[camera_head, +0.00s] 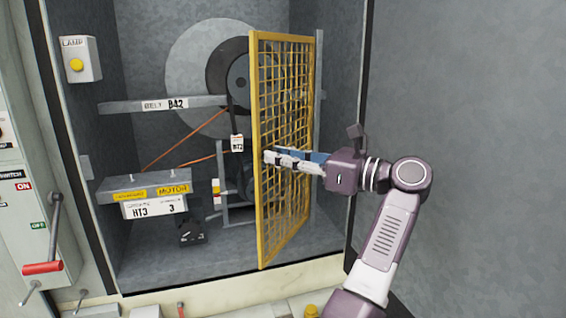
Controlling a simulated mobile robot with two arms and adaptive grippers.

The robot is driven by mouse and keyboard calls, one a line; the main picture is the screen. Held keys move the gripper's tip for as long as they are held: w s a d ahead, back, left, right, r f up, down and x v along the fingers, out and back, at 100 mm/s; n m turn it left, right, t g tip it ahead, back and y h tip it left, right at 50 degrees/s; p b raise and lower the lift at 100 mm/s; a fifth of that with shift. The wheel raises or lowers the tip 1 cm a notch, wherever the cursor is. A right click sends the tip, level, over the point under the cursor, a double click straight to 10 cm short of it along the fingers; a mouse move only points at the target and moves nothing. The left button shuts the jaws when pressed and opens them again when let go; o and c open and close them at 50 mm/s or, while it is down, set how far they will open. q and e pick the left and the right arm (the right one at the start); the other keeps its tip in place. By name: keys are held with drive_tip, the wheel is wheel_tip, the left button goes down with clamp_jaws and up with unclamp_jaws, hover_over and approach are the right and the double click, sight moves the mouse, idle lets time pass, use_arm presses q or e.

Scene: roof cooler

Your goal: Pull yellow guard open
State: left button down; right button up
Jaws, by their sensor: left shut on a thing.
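The yellow guard (285,215) is an upright mesh panel in a yellow frame, at the mouth of the grey cabinet. It stands at an angle to the cabinet's back wall, with the belt machinery open to view on its left. My left gripper (270,157) is at the guard's left frame edge, about halfway up, and is shut on the guard. Its fingers lie across the mesh and hide the exact grip point. My right gripper is not in view.
Inside the cabinet are a large grey disc (195,75), an orange belt (182,148), and a motor box (145,188). A lamp box (80,58) and a red-handled switch lever (43,267) are at the left. The right wall is bare.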

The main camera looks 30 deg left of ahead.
use_arm(q)
drive_tip(key=shift+w+d+g, duration=0.1)
drive_tip(key=shift+d+g, duration=0.2)
drive_tip(key=shift+d, duration=0.2)
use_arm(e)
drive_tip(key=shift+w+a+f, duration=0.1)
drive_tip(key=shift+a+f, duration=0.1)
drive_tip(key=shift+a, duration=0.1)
use_arm(q)
drive_tip(key=c, duration=1.8)
unclamp_jaws()
drive_tip(key=shift+a, duration=0.1)
drive_tip(key=shift+o, duration=0.2)
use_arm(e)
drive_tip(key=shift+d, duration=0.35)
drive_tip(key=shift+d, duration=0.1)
use_arm(q)
approach(264, 107)
drive_tip(key=a, duration=0.5)
drive_tip(key=shift+c, duration=0.6)
